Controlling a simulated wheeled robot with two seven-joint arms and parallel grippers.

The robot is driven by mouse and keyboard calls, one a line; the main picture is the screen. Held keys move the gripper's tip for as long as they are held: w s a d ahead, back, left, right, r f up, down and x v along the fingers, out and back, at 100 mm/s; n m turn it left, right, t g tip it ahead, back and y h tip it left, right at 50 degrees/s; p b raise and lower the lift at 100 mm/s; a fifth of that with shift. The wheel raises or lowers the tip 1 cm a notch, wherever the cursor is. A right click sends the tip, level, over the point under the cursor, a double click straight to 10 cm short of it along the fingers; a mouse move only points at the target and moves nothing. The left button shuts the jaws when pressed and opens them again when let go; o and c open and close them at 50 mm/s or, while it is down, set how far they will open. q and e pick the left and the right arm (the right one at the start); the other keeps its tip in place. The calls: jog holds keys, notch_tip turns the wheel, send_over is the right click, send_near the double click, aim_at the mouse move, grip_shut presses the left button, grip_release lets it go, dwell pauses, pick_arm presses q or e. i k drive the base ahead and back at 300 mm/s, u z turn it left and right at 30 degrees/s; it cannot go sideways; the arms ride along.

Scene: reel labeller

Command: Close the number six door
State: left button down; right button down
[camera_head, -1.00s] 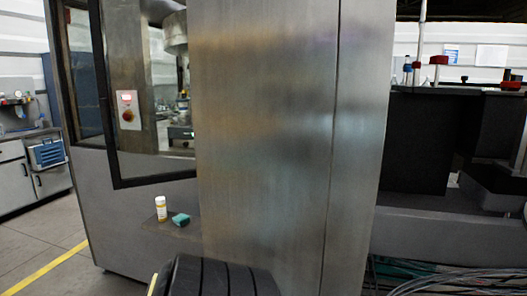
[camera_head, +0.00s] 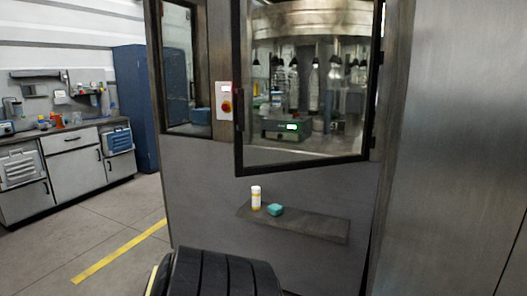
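A machine door (camera_head: 240,100) with a dark frame and clear pane is on the front of the grey metal machine. I cannot read a number on it. Its frame stands at a slight angle to the machine front, so it looks ajar, with its left edge outward beside the red button panel. Bottles and a device with a green display show behind the pane. A second dark-framed window (camera_head: 183,65) is to its left. Neither of my grippers is in view.
A small shelf (camera_head: 310,226) below the door holds a white and yellow bottle (camera_head: 256,197) and a teal block (camera_head: 275,210). A red button panel (camera_head: 225,99) is left of the door. Cabinets (camera_head: 75,165) stand at the far left. The floor at left is clear, with a yellow line.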

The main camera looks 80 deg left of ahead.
aim_at(377, 57)
jog(key=u, duration=2)
jog(key=i, duration=1)
